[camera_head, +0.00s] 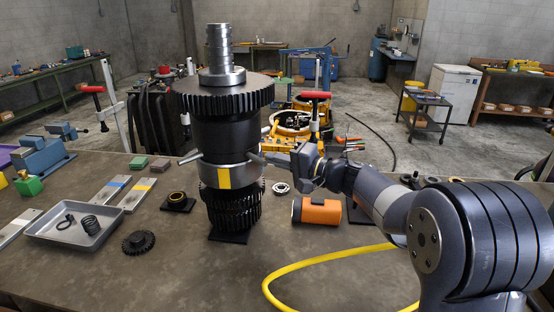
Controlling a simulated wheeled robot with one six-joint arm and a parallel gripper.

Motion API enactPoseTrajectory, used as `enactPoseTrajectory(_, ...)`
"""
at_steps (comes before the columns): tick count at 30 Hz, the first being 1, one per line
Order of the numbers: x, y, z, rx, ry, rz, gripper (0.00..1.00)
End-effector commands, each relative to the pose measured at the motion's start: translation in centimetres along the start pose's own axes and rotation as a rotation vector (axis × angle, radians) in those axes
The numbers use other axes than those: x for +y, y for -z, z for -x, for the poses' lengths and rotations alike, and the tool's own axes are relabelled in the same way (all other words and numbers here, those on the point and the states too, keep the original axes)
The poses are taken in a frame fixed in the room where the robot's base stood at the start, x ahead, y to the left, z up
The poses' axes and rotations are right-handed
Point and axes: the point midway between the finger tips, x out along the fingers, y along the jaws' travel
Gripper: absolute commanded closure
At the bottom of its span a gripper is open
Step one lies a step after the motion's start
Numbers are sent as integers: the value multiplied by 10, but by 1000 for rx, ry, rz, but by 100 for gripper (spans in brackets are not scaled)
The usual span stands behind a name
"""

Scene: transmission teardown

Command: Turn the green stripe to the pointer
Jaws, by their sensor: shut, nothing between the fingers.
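An upright gear shaft (224,133) stands on a small dark base plate on the bench. Around it sits a silver collar (200,175) with a yellow stripe (224,178) facing me. No green stripe shows on the side I see, and I cannot make out a pointer. A thin bar sticks out of the collar to the left (189,158), and another on the right (254,158). My gripper (270,157) is shut and empty, with its tips beside the right bar; I cannot tell whether they touch it. The collar's far side is hidden.
A metal tray (110,236) with a ring and spring, and a loose gear (138,242), lie at left. An orange cylinder (318,211) lies right of the shaft, below my arm. A yellow hose (275,275) curves across the front bench, which is otherwise mostly clear.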

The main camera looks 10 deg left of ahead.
Motion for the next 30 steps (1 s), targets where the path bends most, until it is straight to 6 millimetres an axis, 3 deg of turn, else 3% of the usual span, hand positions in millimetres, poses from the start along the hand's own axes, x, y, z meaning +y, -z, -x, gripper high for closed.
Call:
enactPoseTrajectory(11,-1,-20,-3,-2,1,2,100)
enactPoseTrajectory(23,-4,-20,-2,0,0,0,100)
enactPoseTrajectory(30,-1,-19,28,4,0,1,100)
